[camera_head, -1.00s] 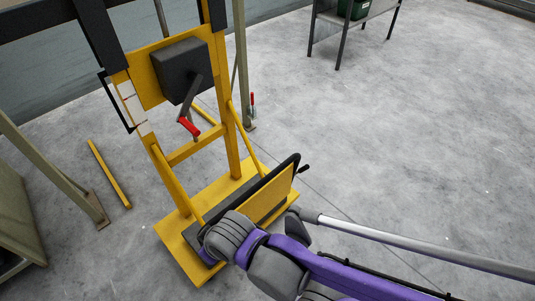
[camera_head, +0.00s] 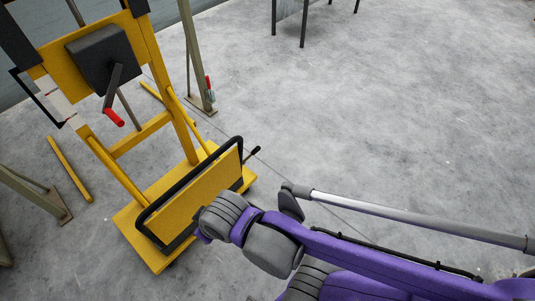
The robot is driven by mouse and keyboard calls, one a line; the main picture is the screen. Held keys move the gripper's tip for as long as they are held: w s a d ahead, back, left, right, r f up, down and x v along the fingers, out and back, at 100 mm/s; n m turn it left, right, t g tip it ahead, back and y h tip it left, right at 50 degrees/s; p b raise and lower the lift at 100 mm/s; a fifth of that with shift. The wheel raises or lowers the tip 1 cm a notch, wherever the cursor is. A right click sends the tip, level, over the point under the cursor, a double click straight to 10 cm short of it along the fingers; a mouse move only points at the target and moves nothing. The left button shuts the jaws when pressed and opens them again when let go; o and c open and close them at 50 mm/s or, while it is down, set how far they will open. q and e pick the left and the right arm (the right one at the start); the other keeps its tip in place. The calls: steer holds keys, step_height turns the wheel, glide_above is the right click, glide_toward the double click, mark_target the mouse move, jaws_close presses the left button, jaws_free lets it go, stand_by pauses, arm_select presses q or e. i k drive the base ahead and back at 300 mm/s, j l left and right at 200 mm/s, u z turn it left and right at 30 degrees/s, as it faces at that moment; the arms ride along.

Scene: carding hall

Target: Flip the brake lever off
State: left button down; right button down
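A yellow wheeled stand (camera_head: 150,131) is at the left. A short rod with a black knob (camera_head: 252,153) sticks out at the right of its low yellow panel (camera_head: 196,190); it looks like a lever and may be the brake lever. A crank with a red handle (camera_head: 114,117) hangs from the dark box (camera_head: 104,58) higher up. My purple and grey arm comes in from the lower right and covers part of the panel's lower right side. Its gripper fingers do not show. My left gripper is not in view.
A post with a small red-and-grey handle (camera_head: 209,88) stands behind the stand. A yellow bar (camera_head: 70,168) lies on the floor at the left. A silver tube (camera_head: 400,215) crosses the right side above my arm.

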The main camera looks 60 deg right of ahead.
mark_target(256, 149)
steer(key=k+l, duration=0.35)
steer(key=k+l+z, duration=0.1)
steer(key=k+l, duration=0.25)
steer(key=l, duration=0.15)
steer(key=k+l, duration=0.35)
steer(key=k+l+z, duration=0.1)
steer(key=k+l, duration=0.2)
steer(key=l, duration=0.2)
steer(key=k+l, duration=0.35)
steer(key=l, duration=0.15)
steer(key=k+l+z, duration=0.1)
steer(key=k+l, duration=0.2)
steer(key=l, duration=0.75)
steer(key=i+l+u, duration=0.15)
steer(key=i+l, duration=0.15)
steer(key=i+l+u, duration=0.15)
steer(key=i+l, duration=0.15)
steer(key=i+l+u, duration=0.15)
steer(key=i+l, duration=0.25)
steer(key=i+l+u, duration=0.15)
steer(key=i+l, duration=0.2)
steer(key=i+l+u, duration=0.2)
steer(key=l, duration=0.3)
steer(key=i+l+u, duration=0.15)
steer(key=i+l, duration=0.15)
steer(key=l, duration=0.2)
steer(key=z, duration=0.25)
steer(key=i, duration=0.05)
